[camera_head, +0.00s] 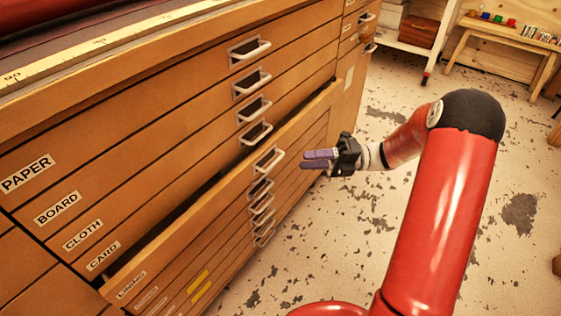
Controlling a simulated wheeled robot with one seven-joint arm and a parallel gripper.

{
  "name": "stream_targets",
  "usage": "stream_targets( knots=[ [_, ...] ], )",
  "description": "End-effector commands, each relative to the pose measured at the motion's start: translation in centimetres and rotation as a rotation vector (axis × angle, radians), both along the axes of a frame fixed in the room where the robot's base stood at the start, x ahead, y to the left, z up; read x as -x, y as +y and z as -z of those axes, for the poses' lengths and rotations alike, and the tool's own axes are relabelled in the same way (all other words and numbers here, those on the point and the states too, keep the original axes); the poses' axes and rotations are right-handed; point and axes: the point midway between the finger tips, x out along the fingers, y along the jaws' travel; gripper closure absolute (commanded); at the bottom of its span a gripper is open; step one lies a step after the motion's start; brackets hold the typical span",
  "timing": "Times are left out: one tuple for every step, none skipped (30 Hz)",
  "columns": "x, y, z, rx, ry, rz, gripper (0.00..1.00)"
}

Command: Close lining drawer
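The lining drawer (215,213) is a wooden drawer front with a small white label at its left end and a metal pull handle (268,159). It stands out from the cabinet, with a dark gap behind its top edge. My gripper (305,160), with purple fingers, is to the right of the handle and in front of the drawer front. Its two fingers lie close together with a narrow space between them, and nothing shows in them. I cannot tell whether they touch the drawer.
The wooden cabinet (150,110) has drawers labelled paper, board, cloth and card above, all flush, and more drawers below. The worn floor (340,250) to the right is clear. A wooden bench (510,42) and a white shelf cart (405,40) stand at the back right.

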Motion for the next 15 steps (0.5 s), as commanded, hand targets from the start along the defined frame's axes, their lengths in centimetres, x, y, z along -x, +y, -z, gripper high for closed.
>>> stream_targets(
  knots=[
    [0.2, 0.1, 0.1, -0.016, 0.053, -0.008, 0.7],
    [0.3, 0.2, 0.1, -0.022, 0.077, -0.012, 0.7],
    [0.3, 0.3, 0.1, -0.028, 0.097, -0.014, 0.7],
    [0.4, 0.5, 0.1, -0.029, 0.108, -0.016, 0.7],
    [0.4, 0.7, 0.0, -0.031, 0.112, -0.017, 0.7],
    [0.5, 1.1, 0.0, -0.031, 0.114, -0.018, 0.7],
    [0.5, 1.4, -0.1, -0.03, 0.113, -0.019, 0.7],
    [0.6, 1.9, -0.2, -0.03, 0.112, -0.02, 0.7],
    [0.7, 2.5, -0.2, -0.03, 0.112, -0.02, 0.7],
    [0.7, 3.0, -0.3, -0.03, 0.112, -0.02, 0.7],
    [0.8, 3.5, -0.3, -0.03, 0.111, -0.02, 0.7],
    [0.9, 4.2, -0.4, -0.029, 0.111, -0.02, 0.7],
    [1.0, 4.7, -0.5, -0.028, 0.111, -0.019, 0.7],
    [1.0, 5.1, -0.5, -0.028, 0.11, -0.019, 0.7],
    [1.1, 5.7, -0.6, -0.028, 0.11, -0.019, 0.7]
  ],
)
